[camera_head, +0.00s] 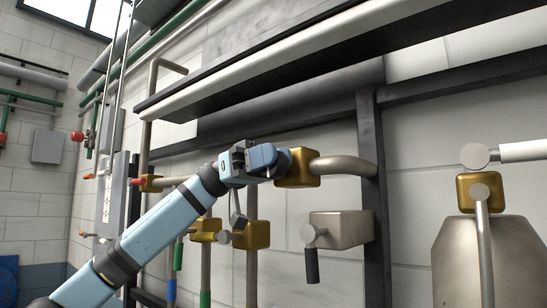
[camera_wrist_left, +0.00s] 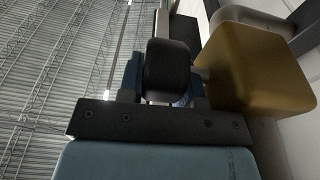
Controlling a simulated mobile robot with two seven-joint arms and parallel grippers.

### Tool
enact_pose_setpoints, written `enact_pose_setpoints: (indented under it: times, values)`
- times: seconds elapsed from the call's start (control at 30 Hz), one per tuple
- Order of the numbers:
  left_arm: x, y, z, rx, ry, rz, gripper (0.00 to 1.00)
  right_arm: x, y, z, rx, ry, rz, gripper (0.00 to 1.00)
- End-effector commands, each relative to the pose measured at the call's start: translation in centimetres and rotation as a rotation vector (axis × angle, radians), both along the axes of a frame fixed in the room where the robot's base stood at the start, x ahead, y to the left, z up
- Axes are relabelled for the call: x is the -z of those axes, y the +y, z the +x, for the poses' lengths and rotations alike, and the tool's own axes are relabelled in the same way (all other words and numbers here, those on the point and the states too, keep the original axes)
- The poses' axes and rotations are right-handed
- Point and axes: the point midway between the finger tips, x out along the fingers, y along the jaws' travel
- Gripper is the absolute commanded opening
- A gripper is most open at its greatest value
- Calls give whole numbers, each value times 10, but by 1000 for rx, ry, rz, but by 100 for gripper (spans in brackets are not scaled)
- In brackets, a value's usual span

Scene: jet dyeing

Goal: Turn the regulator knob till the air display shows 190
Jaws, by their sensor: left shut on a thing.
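The regulator is a gold block (camera_head: 303,167) on a grey pipe in the middle of the head view. It also fills the upper right of the left wrist view (camera_wrist_left: 258,75). Its dark, rounded knob (camera_wrist_left: 168,70) faces my left gripper in the wrist view. My left gripper (camera_head: 270,160) reaches the regulator from the left and is shut on the knob, one blue finger to each side of it. In the head view the gripper hides the knob. I cannot make out the air display or any reading. My right gripper is not in view.
Below hang more gold valve blocks (camera_head: 252,235) with levers and a grey valve (camera_head: 340,229) with a black handle. A dark post (camera_head: 372,200) stands right of the regulator. A long ledge (camera_head: 290,62) runs above. A metal tank (camera_head: 490,265) stands at right.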

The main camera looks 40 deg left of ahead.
Motion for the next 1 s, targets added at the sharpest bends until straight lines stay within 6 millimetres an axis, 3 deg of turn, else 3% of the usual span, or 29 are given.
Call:
enact_pose_setpoints:
  times: [0.13, 0.17, 0.27, 0.73, 0.87, 1.0]
  values:
    - [1, 0, 0, 0, 1, 3, 8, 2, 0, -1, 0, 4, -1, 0]
    - [1, 0, 0, 0, 1, 3, 36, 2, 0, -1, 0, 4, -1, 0]
    - [1, 0, 0, 0, 1, 3, 57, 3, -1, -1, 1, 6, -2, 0]
    - [-4, 0, 0, 1, -2, 2, 57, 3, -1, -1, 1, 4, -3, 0]
    - [-22, 0, -1, 1, -5, 2, 57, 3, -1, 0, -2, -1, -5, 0]
    - [-54, -1, -1, 1, -5, 1, 57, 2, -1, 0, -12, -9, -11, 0]
